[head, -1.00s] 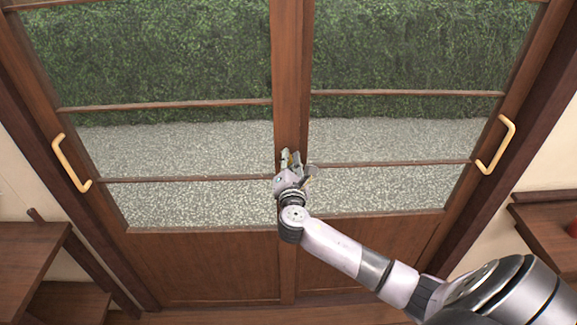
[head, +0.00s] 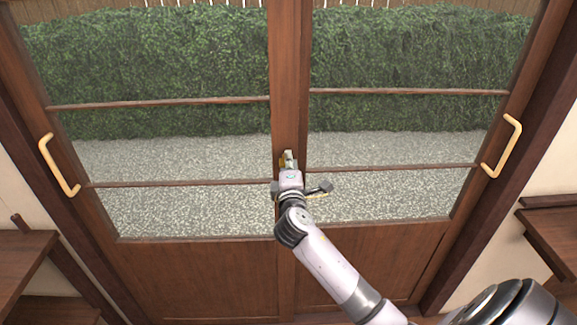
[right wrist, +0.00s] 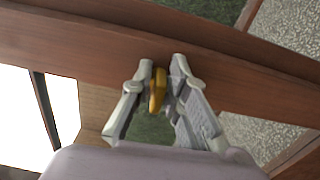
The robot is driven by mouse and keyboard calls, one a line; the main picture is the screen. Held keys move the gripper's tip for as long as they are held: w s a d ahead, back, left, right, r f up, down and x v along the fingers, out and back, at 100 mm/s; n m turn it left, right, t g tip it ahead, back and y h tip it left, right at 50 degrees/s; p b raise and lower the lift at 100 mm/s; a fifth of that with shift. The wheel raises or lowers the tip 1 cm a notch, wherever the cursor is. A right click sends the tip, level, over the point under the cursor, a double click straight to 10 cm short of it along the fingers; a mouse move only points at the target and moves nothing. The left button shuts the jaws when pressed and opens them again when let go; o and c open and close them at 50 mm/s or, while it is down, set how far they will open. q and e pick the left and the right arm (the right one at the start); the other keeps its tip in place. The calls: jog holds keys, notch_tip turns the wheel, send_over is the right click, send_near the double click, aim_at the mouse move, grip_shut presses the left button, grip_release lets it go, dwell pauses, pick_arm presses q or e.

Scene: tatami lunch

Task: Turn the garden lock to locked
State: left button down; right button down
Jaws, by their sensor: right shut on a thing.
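The garden lock's brass-coloured turning piece (right wrist: 157,90) stands on the wooden middle stile (head: 289,80) of the glazed doors. In the right wrist view it lies between the fingers of my right gripper (right wrist: 161,72), which is shut on it. In the head view my right gripper (head: 287,162) reaches up to the stile at the height of the lower crossbar and covers most of the lock. Whether the lock stands at locked cannot be told. My left gripper is out of view.
Pale bar handles stand on the left door (head: 58,165) and right door (head: 503,148). Wooden shelves (head: 25,262) stand at the left, and another shelf (head: 552,232) at the right. Gravel and a hedge lie behind the glass.

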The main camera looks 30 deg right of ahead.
jog(key=shift+f, duration=0.1)
dwell(0.5)
jog(key=c, duration=1.7)
grip_release()
jog(key=shift+s, duration=0.1)
jog(key=v, duration=1.2)
